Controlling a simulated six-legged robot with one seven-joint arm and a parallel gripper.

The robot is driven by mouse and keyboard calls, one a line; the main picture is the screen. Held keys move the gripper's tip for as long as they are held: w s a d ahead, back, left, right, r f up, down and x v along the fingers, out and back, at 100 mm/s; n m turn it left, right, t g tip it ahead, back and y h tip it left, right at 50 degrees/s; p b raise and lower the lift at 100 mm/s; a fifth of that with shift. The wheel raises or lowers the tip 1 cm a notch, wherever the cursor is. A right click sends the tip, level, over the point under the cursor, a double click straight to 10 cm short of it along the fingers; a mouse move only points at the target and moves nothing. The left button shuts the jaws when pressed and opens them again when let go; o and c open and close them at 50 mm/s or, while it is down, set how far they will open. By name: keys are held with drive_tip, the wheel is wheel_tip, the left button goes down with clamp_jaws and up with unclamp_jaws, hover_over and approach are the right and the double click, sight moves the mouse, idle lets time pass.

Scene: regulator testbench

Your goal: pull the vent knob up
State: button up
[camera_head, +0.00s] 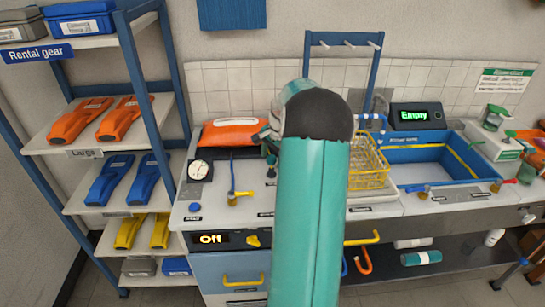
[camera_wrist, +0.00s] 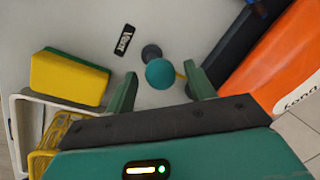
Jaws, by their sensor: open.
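The vent knob (camera_wrist: 161,74) is a round teal ball in the wrist view, with a dark grey round piece (camera_wrist: 151,52) beside it. A black label (camera_wrist: 124,40) reading "Vent" lies on the bench close by. My gripper (camera_wrist: 162,70) is open, with one green finger on each side of the knob in the picture. I see no contact between the fingers and the knob. I cannot tell how far above the knob the fingertips are.
A yellow-green sponge (camera_wrist: 70,77) and a yellow wire basket (camera_head: 368,165) are close to the gripper. An orange bag (camera_head: 231,135) lies on the other side. A gauge (camera_head: 200,170) stands at the bench's left; a blue sink (camera_head: 425,162) is to the right.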

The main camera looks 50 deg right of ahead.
sight(271, 155)
drive_tip(key=shift+c, duration=0.4)
clamp_jaws()
drive_tip(key=shift+w+r, duration=0.1)
drive_tip(key=shift+r, duration=1.5)
drive_tip(key=shift+o, duration=0.2)
unclamp_jaws()
drive_tip(key=shift+r, duration=0.1)
drive_tip(key=shift+o, duration=0.2)
drive_tip(key=v, duration=1.3)
drive_tip(key=shift+r, duration=0.3)
